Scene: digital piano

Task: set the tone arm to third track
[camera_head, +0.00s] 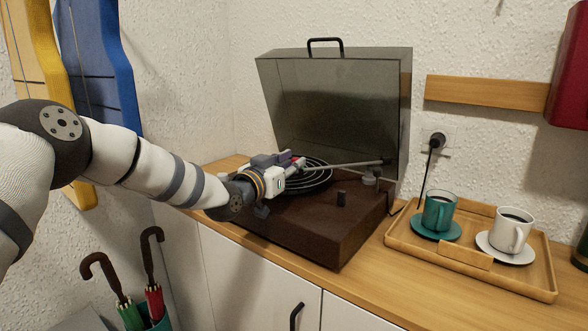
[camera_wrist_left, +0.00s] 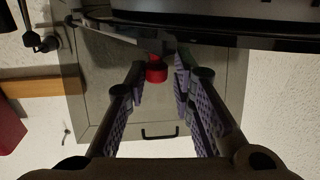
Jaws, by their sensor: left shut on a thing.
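The dark brown record player (camera_head: 318,226) stands on the wooden cabinet top with a black record (camera_head: 318,183) on it. Its tone arm (camera_head: 345,164) is a thin grey rod running left from its pivot at the right rear over the record. My left gripper (camera_head: 297,164) is shut on the free end of the tone arm, above the record; the fingers hide part of that end. In the left wrist view the tone arm (camera_wrist_left: 110,30) reaches to the fingertips (camera_wrist_left: 159,68), with a red piece (camera_wrist_left: 157,73) between them. My right gripper is not in view.
The smoky lid (camera_head: 335,95) stands open behind the record player. A small dark knob (camera_head: 341,198) sits on the front right of the deck. To the right, a wooden tray (camera_head: 403,240) holds a teal cup (camera_head: 438,212) and a white cup (camera_head: 508,236) on saucers.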

